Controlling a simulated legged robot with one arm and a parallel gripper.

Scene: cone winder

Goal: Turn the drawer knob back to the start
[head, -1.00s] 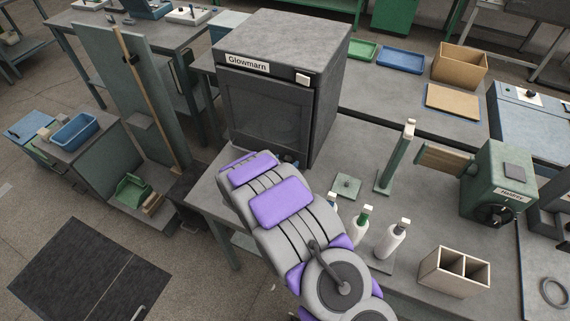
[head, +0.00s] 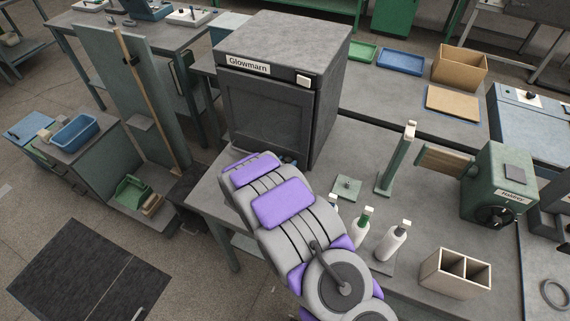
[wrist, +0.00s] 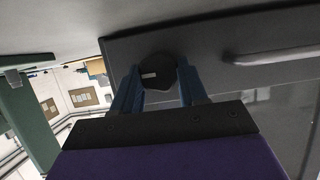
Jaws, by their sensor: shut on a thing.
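In the wrist view, a round dark knob (wrist: 157,66) with a short pale mark sits on a dark panel. My gripper (wrist: 160,80) has its two blue fingers on either side of the knob and is shut on it. The pale mark lies nearly level in that view, left of the knob's middle. In the head view, my grey and purple arm reaches to the lower front of the dark Glowmarn cabinet (head: 262,115). The arm hides my gripper and the knob there.
A bar handle (wrist: 275,54) runs right of the knob in the wrist view. White bottles (head: 391,242), a green upright post (head: 396,160), a two-part box (head: 455,274) and a green machine (head: 497,180) stand on the bench right of my arm.

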